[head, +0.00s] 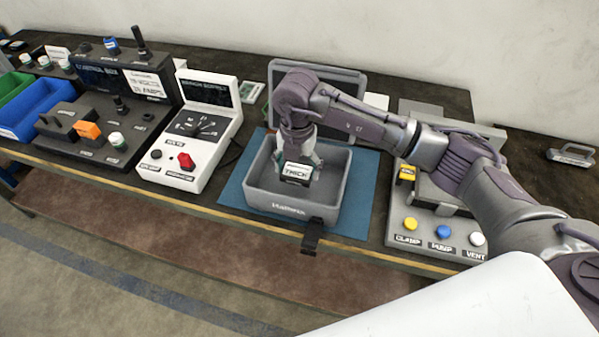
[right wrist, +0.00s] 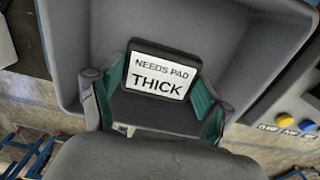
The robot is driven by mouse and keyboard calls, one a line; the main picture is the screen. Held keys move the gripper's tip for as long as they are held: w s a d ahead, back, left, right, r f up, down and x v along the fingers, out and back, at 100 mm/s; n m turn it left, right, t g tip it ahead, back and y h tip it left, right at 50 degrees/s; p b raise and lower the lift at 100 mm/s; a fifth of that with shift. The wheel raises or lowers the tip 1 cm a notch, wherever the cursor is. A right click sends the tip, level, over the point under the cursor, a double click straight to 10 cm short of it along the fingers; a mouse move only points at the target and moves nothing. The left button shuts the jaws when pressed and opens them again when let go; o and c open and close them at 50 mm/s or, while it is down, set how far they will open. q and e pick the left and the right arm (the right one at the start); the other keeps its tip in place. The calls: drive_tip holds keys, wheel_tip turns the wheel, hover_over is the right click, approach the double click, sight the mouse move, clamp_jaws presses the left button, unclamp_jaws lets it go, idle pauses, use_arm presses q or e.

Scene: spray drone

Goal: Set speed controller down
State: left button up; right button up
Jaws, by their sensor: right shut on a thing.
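The speed controller, a dark block with a white label reading "NEEDS PAD THICK" (right wrist: 157,76), is in my right gripper (right wrist: 158,103). In the head view my right gripper (head: 299,164) points down into an open grey bin (head: 288,208), and the controller (head: 296,172) shows between its fingers. In the right wrist view the teal-padded fingers close on both sides of the controller, inside the bin's walls (right wrist: 262,28). I cannot tell whether the controller touches the bin floor. My left gripper is out of view.
The bin stands on a blue mat (head: 233,193) on the dark bench. Left of it is a white meter box (head: 198,128) with a red knob. Right is a grey panel (head: 400,228) with yellow, blue and white buttons. A black clip (head: 312,236) hangs at the bench's front edge.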

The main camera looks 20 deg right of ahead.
sight(300, 178)
drive_tip(key=shift+w+d+f, duration=0.3)
drive_tip(key=shift+d+f, duration=0.05)
drive_tip(key=shift+f, duration=0.1)
wheel_tip(300, 178, down, 3)
drive_tip(key=shift+f+p, duration=0.1)
drive_tip(key=shift+p, duration=0.55)
drive_tip(key=shift+f, duration=0.45)
drive_tip(key=o, duration=1.1)
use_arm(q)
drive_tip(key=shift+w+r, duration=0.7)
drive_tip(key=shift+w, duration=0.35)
use_arm(e)
drive_tip(key=shift+o, duration=0.2)
drive_tip(key=shift+r, duration=0.15)
